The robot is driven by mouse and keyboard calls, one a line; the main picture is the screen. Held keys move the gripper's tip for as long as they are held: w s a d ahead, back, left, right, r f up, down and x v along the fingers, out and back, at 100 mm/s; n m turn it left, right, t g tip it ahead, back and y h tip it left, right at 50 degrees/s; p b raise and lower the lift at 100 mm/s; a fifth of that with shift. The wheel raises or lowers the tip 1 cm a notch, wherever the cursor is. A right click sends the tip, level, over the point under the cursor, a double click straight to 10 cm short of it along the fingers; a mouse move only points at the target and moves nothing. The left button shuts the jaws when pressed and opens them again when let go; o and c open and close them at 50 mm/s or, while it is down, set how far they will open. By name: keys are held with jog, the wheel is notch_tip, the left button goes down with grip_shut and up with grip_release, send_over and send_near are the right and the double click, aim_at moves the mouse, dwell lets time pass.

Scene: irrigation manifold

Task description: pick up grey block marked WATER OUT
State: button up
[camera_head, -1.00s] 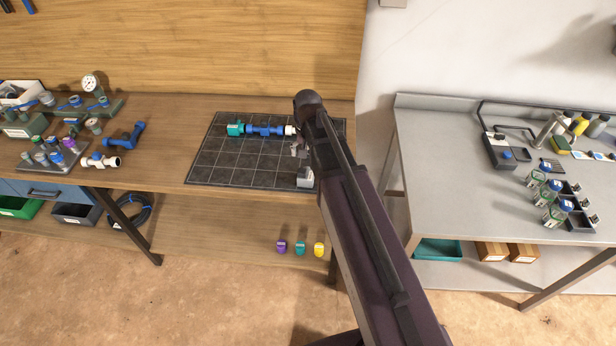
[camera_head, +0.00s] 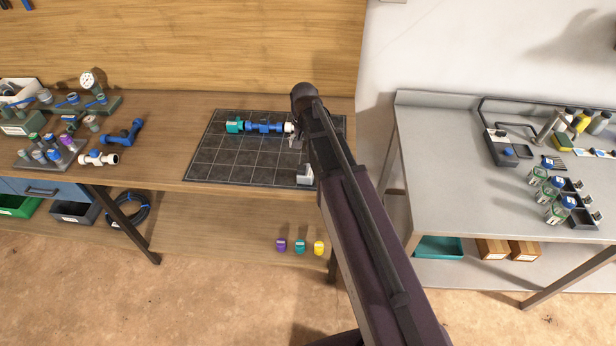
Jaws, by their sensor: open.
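A grey block (camera_head: 304,175) with a pale front stands at the lower right of the dark gridded mat (camera_head: 225,165), partly hidden by my arm. Its marking is too small to read. My gripper (camera_head: 294,143) is open above the mat, up and slightly left of the block in the picture and apart from it. My arm hides much of the gripper.
A teal and blue pipe assembly (camera_head: 262,127) with a white end lies across the back of the mat, close to my gripper. Fittings and a gauge (camera_head: 88,80) stand at the left. The mat's front left is clear. A grey bench (camera_head: 430,150) stands at the right.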

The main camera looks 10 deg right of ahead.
aim_at(306, 171)
jog(key=shift+f+b, duration=3.15)
jog(key=shift+f, duration=0.3)
jog(key=shift+s+d+f+b, duration=0.1)
jog(key=shift+d+f+b, duration=0.05)
jog(key=shift+f+b, duration=2.45)
jog(key=c, duration=1.1)
jog(key=shift+r, duration=0.2)
jog(key=shift+c, duration=0.2)
notch_tip(306, 171, up, 3)
jog(key=p, duration=0.4)
jog(key=shift+r, duration=0.2)
jog(key=s+a+r+p, duration=0.1)
jog(key=s, duration=1.5)
jog(key=shift+r, duration=0.15)
